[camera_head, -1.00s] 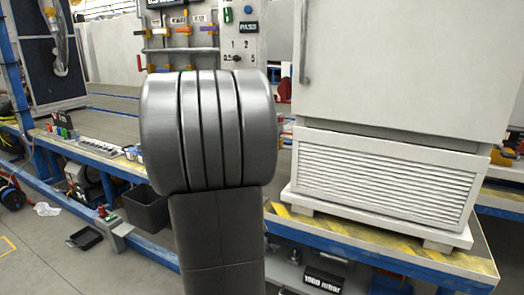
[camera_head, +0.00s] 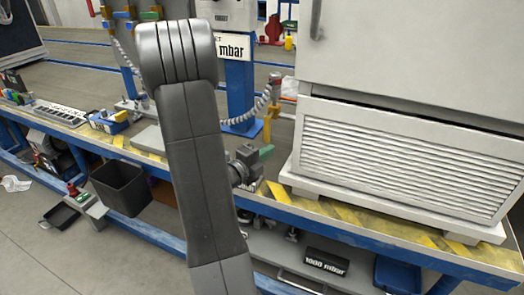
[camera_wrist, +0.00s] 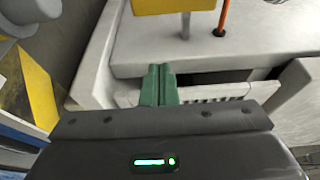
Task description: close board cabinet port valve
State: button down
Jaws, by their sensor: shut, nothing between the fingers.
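The white cabinet (camera_head: 410,60) with a louvered lower panel (camera_head: 390,155) stands on the bench at right in the head view. Beside its left edge are a red-and-grey fitting (camera_head: 275,80) and a yellow upright part (camera_head: 267,125); I cannot tell whether either is the port valve. My gripper (camera_head: 266,152) is left of the cabinet's base, partly behind my arm. In the wrist view, my gripper's green fingers (camera_wrist: 160,72) are together and empty, over a pale slotted part. A yellow part (camera_wrist: 172,6) is cut off at the top, near an orange rod (camera_wrist: 225,16).
The bench has a blue frame and a yellow-striped edge (camera_head: 345,215). A blue post (camera_head: 240,90) with a "mbar" sign and a coiled hose (camera_head: 262,100) stands behind my arm. A black bin (camera_head: 122,187) hangs at the bench's left front.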

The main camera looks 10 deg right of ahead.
jog(key=x, duration=0.7)
jog(key=shift+w+a+b, duration=0.3)
jog(key=shift+w+a, duration=0.3)
jog(key=shift+a, duration=0.25)
jog(key=shift+w+a+b, duration=0.3)
jog(key=shift+w+a, duration=0.25)
jog(key=shift+a, duration=0.3)
jog(key=shift+w, duration=0.15)
